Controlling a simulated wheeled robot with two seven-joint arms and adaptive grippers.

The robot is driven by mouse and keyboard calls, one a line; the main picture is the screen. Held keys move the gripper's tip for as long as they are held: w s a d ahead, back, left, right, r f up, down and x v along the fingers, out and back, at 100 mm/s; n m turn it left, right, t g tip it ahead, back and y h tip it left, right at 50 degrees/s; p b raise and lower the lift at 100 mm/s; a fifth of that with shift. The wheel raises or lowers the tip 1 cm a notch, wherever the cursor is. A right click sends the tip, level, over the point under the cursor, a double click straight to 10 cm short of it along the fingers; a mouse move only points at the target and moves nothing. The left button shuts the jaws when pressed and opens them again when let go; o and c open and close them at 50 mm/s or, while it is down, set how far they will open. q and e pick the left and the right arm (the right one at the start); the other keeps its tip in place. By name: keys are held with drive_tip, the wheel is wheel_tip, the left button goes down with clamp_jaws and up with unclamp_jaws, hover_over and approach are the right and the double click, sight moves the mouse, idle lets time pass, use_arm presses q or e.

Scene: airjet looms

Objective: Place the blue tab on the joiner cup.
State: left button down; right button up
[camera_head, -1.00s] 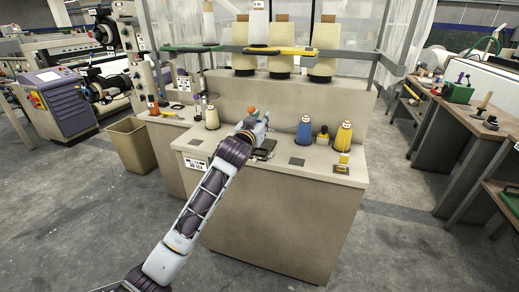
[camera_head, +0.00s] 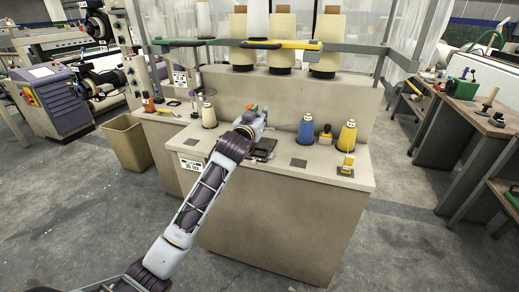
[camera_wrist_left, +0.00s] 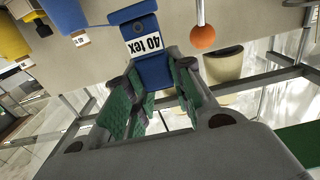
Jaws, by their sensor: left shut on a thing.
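The blue tab (camera_wrist_left: 145,50), a flat piece with a white "40 tex" label, is between the green-padded fingers of my left gripper (camera_wrist_left: 150,98) in the left wrist view. The gripper is shut on it. In the head view my left gripper (camera_head: 256,122) is above the worktable, near a dark, flat device (camera_head: 262,149) on its top. In the head view the tab is too small to make out. An orange ball on a rod (camera_wrist_left: 203,37) shows beside the tab in the wrist view. I cannot pick out the joiner cup with certainty. My right gripper is out of view.
A blue cone (camera_head: 305,132) and a yellow cone (camera_head: 347,136) stand right of the gripper, a small cream cone (camera_head: 209,117) to its left. A rail (camera_head: 350,49) crosses above. A tan bin (camera_head: 128,143) stands left.

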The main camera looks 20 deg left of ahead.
use_arm(q)
wheel_tip(320, 180, down, 6)
drive_tip(key=shift+r+b, duration=0.1)
drive_tip(key=shift+b, duration=0.2)
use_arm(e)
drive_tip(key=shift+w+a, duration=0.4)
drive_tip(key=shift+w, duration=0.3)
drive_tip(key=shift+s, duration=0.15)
use_arm(q)
drive_tip(key=shift+f, duration=0.45)
wheel_tip(320, 180, down, 3)
drive_tip(key=shift+r, duration=0.2)
drive_tip(key=shift+f, duration=0.2)
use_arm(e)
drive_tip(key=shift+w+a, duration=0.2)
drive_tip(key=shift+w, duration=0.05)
use_arm(q)
drive_tip(key=shift+f, duration=0.1)
